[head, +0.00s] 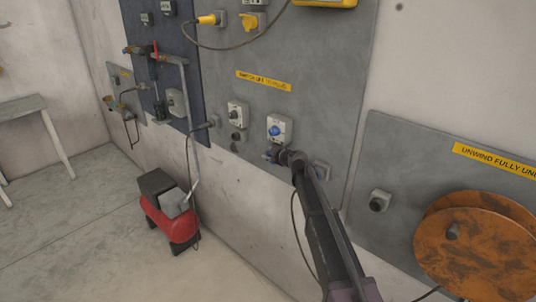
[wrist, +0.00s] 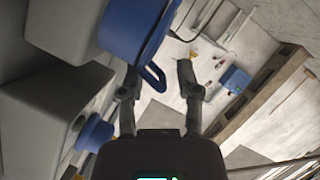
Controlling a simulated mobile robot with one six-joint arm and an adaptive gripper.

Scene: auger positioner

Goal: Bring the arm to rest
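My arm reaches up from the lower right in the head view, and my gripper (head: 283,157) is at the grey wall panel, just below a light grey socket box with a blue round face (head: 279,130). In the wrist view my gripper (wrist: 160,80) has its two fingers apart, with nothing seen held between them. A large blue socket cover (wrist: 135,25) with a tab is close beside the left finger; I cannot tell whether they touch. A second blue part (wrist: 96,132) on a light box is at lower left.
Another socket box (head: 238,114) is to the left on the panel. A rusty orange reel (head: 475,250) is at the right. A red compressor (head: 170,228) stands on the floor at the left. A dark cable hangs beside my arm. The floor at lower left is clear.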

